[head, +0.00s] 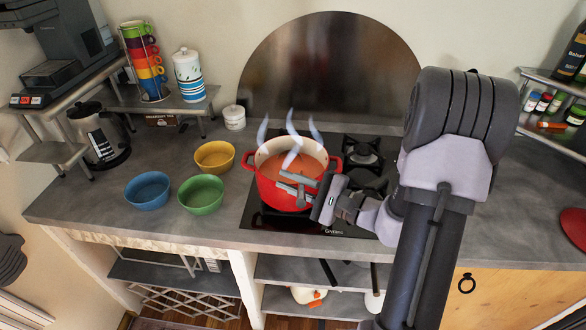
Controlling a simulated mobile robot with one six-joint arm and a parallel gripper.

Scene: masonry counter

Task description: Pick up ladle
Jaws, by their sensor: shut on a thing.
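A red pot (266,186) with orange-brown soup stands on the black cooktop, with pale steam wisps above it. My gripper (293,184) reaches in from the right over the pot's front right rim, its fingers pointing left. It is shut on a thin grey piece (302,195) between the fingers, which looks like part of the ladle. The rest of the ladle is hard to make out, hidden by my gripper, the pot or the soup.
Blue (148,190), green (201,195) and yellow (214,157) bowls sit left of the pot. A kettle (99,136) and a small white jar (234,117) stand farther back. A spice shelf (553,112) is at right. The counter's front left is clear.

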